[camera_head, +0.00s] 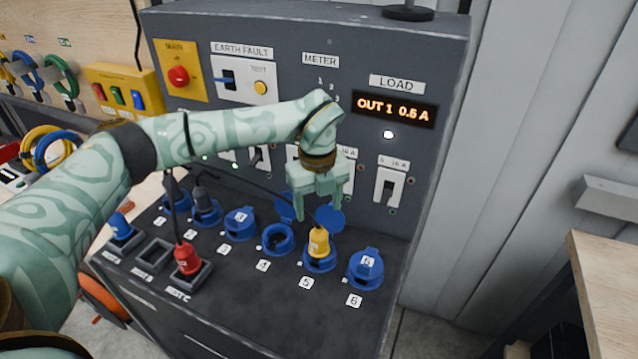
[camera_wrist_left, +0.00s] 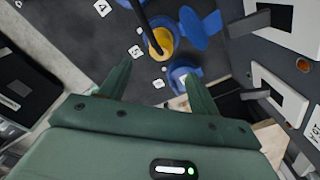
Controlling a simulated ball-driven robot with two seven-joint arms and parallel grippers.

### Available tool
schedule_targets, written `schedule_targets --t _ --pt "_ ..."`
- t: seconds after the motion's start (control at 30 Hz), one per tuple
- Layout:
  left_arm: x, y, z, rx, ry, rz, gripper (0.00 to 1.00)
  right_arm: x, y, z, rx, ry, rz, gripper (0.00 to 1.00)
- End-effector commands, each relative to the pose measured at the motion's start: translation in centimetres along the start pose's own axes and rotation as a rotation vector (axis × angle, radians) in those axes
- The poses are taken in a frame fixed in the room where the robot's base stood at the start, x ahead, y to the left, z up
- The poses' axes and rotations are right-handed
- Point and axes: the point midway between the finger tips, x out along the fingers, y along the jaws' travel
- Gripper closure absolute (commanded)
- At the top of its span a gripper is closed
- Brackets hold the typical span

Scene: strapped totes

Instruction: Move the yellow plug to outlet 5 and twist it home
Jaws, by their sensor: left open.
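The yellow plug (camera_head: 319,243) sits upright in outlet 5 (camera_head: 318,265), whose blue lid (camera_head: 330,218) stands open behind it. Whether it is fully twisted cannot be told. My left gripper (camera_head: 318,212) is open and empty, just above and behind the plug, fingers pointing down. In the left wrist view the yellow plug (camera_wrist_left: 161,42) shows beyond the open fingertips (camera_wrist_left: 158,70), apart from them, with a dark cable rising from it. Outlet 4 (camera_head: 277,240) is empty with its lid up. My right gripper is not in view.
Outlet 6 (camera_head: 366,270) has its lid closed, right of outlet 5. A red plug (camera_head: 187,260) stands in a socket at the front left. The upright panel with breakers and a lit display (camera_head: 394,109) rises close behind the gripper. The console top in front is clear.

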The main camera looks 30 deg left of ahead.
Motion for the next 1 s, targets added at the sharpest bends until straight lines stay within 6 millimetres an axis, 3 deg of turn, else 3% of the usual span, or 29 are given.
schedule_targets --t 0.2,0.4,0.6,0.87,1.0 --pt "5.3 0.1 -0.1 0.000 0.003 0.002 0.38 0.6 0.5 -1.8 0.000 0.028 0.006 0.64" --pt "8.6 0.0 -0.1 0.001 0.001 0.000 0.38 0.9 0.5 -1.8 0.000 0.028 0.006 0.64" --pt "9.9 0.0 0.0 0.001 0.000 -0.002 0.38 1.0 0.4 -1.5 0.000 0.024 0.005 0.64" --pt "10.0 0.0 0.0 0.001 0.000 -0.002 0.38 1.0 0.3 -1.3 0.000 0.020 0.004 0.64" --pt "10.0 0.0 0.0 0.001 0.000 -0.002 0.74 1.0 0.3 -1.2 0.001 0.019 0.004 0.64"
